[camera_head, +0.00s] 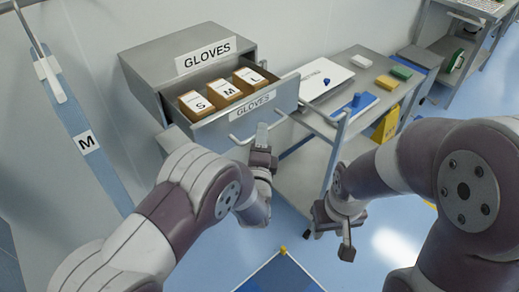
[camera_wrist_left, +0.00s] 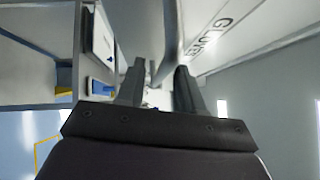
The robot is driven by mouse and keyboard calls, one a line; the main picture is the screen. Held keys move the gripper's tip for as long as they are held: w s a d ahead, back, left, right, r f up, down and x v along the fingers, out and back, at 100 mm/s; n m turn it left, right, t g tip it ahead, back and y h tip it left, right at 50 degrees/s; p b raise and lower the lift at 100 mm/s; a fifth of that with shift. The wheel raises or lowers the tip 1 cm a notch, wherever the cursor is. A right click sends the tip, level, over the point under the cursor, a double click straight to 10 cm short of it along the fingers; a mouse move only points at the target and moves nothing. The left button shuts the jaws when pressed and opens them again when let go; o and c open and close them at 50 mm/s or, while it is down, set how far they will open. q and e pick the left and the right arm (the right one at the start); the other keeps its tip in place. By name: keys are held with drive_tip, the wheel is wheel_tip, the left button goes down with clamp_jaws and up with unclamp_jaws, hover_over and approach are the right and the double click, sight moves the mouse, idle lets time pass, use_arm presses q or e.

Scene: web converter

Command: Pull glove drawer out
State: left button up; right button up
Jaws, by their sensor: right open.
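The grey glove cabinet (camera_head: 150,77) stands at the back left with a GLOVES label. Its drawer (camera_head: 215,130) is pulled out, showing glove boxes marked S (camera_head: 197,105), M (camera_head: 224,91) and L (camera_head: 250,78). A bar handle (camera_head: 240,139) runs along the drawer front. My left gripper (camera_head: 262,135) is at this handle. In the left wrist view its fingers (camera_wrist_left: 158,88) stand close together, with the handle bar (camera_wrist_left: 168,40) between them; full contact is hard to see. My right gripper (camera_head: 335,228) is open and empty, below and right of the drawer.
Blue floor (camera_head: 300,250) is open in front.

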use_arm(q)
drive_tip(key=b+v, duration=0.1)
drive_tip(key=v, duration=1)
drive_tip(key=shift+b, duration=0.3)
drive_tip(key=shift+s, duration=0.15)
